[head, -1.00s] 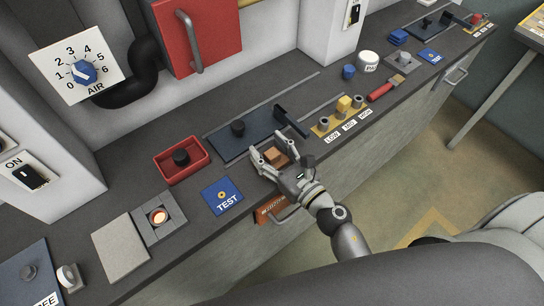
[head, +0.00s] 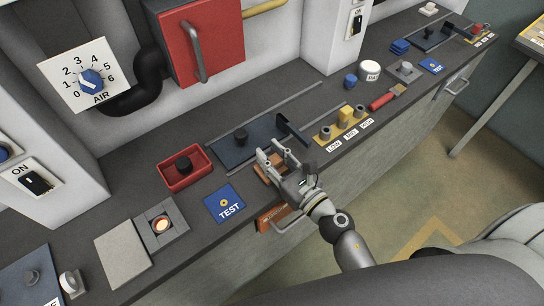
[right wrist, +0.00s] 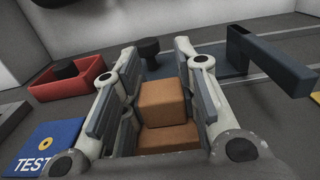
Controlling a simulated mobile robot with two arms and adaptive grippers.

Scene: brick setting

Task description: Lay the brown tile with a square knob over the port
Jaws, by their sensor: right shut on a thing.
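The brown tile (head: 264,171) is at the counter's front, below the dark blue slide plate. In the right wrist view its square knob (right wrist: 162,101) stands between my fingers, with the flat tile (right wrist: 168,138) under it. My right gripper (head: 270,151) is shut on the knob; its fingers (right wrist: 156,62) stand at either side. I cannot tell whether the tile touches the counter. The port (head: 161,224), a round glowing opening in a grey block, lies to the left, past the blue TEST plate, and is uncovered. My left gripper is not in view.
A grey square slab (head: 122,254) lies beside the port. The blue TEST plate (head: 224,204) and a red tray (head: 184,168) with a black knob lie between tile and port. The slide plate (head: 245,141) with its raised dark handle (head: 292,128) is close behind the gripper.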

